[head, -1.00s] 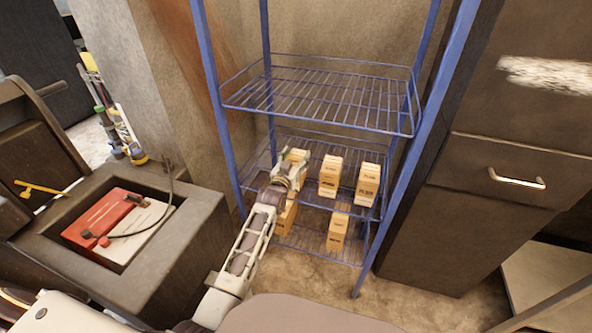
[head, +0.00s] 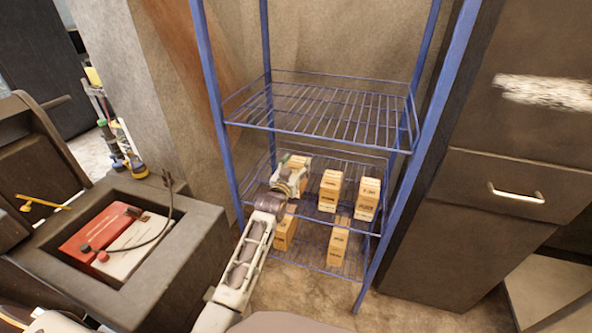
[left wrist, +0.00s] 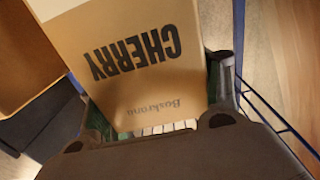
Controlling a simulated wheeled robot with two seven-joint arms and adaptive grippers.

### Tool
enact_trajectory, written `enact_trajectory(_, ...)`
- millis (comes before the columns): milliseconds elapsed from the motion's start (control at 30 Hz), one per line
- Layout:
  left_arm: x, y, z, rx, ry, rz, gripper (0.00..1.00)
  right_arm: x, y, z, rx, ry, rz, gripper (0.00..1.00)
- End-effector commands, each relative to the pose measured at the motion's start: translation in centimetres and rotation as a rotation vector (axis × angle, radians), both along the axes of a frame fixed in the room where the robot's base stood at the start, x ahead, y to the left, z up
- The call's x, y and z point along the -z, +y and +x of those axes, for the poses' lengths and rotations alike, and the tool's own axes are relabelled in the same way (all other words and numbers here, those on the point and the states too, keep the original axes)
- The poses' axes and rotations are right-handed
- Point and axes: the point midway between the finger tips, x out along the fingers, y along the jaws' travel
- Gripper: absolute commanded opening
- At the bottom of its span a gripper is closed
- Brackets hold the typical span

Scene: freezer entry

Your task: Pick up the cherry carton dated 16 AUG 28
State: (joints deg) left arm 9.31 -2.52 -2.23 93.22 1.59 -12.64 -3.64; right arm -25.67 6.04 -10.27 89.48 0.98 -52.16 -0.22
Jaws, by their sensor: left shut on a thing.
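My left gripper (head: 290,176) is shut on a tan cherry carton (head: 301,162) at the left of the rack's middle wire shelf (head: 345,172). In the left wrist view the carton (left wrist: 140,65) sits between the fingers, with CHERRY printed upside down on its face. No date can be read on it. Whether its base touches the shelf is hidden by my gripper. Two similar cartons, a middle one (head: 329,191) and a right one (head: 367,199), stand on the same shelf. Their print is too small to read. My right gripper is not in view.
More cartons stand on the bottom shelf, one at left (head: 285,232) and one at right (head: 338,242). The empty upper wire shelf (head: 320,105) lies above my gripper. Blue posts (head: 222,120) bound the rack. A dark drawer cabinet (head: 480,220) stands at right.

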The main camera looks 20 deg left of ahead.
Motion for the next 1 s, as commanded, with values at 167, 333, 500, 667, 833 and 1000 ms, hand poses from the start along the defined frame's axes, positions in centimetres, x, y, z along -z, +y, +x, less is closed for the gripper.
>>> enact_trajectory(167, -2.9, 0.0, 0.0, 0.0, -0.007, -0.001, 0.03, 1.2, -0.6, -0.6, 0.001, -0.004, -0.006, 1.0)
enact_trajectory(333, -4.9, 0.0, 0.0, 0.0, -0.006, 0.0, 0.03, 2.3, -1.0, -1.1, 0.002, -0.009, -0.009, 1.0)
enact_trajectory(500, -6.2, 0.0, 0.0, 0.0, -0.005, 0.0, 0.03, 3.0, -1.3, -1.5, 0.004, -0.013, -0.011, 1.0)
enact_trajectory(667, -6.7, 0.0, 0.0, 0.0, -0.004, 0.0, 0.03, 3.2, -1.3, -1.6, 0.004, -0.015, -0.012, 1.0)
enact_trajectory(833, -6.7, 0.0, 0.0, 0.0, -0.004, 0.0, 0.03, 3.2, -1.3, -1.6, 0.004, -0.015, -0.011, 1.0)
enact_trajectory(1000, -6.7, 0.0, 0.0, 0.0, -0.004, 0.0, 0.03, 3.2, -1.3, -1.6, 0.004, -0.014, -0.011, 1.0)
